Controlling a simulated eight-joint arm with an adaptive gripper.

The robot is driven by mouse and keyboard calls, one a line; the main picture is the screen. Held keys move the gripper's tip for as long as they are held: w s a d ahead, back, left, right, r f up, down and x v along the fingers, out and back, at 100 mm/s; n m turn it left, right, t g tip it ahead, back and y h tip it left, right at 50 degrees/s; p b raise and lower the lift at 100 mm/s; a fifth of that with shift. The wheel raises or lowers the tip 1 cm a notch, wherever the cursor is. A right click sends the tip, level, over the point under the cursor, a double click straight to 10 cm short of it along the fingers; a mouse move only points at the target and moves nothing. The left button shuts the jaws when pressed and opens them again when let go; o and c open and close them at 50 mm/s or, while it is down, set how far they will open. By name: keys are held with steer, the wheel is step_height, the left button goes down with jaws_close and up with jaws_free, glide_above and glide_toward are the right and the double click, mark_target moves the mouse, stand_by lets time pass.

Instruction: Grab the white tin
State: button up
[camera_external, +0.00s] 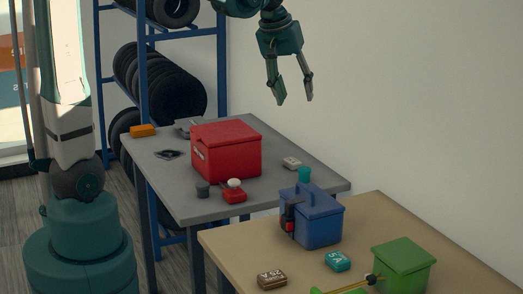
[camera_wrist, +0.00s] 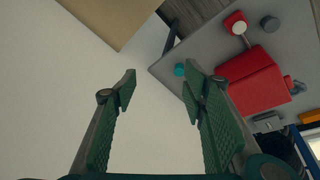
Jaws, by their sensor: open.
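The white tin (camera_external: 291,163) is a small, flat, pale box on the grey table (camera_external: 172,204), near its right end. It lies between the red box and a teal cup (camera_external: 304,174). My gripper (camera_external: 296,100) hangs above the tin in the external view, well apart from it, fingers pointing down. In the wrist view my gripper (camera_wrist: 161,78) is open, with nothing between its fingers. I cannot make out the tin in the wrist view; the right finger covers part of the table near the teal cup (camera_wrist: 179,69).
The red box (camera_external: 227,150) stands left of the tin and is the tallest thing nearby. A blue box (camera_external: 318,218) and a green box (camera_external: 403,266) stand on the tan table (camera_external: 235,243) in front. A plain wall (camera_external: 400,100) rises behind the tables.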

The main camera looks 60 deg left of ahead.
steer(key=w+a+f+n+g, duration=0.1)
steer(key=w+a+f+n, duration=0.15)
steer(key=w+a, duration=0.35)
steer(key=n+g+h, duration=0.1)
steer(key=n+g, duration=0.2)
steer(key=n, duration=0.4)
glide_toward(289, 159)
steer(key=shift+w+a+f+n, duration=0.1)
steer(key=shift+a+f+n, duration=0.15)
steer(key=shift+f, duration=0.15)
steer(key=shift+f, duration=1.3)
steer(key=shift+d+f+b, duration=0.1)
steer(key=shift+f+b, duration=0.25)
steer(key=shift+f, duration=2.25)
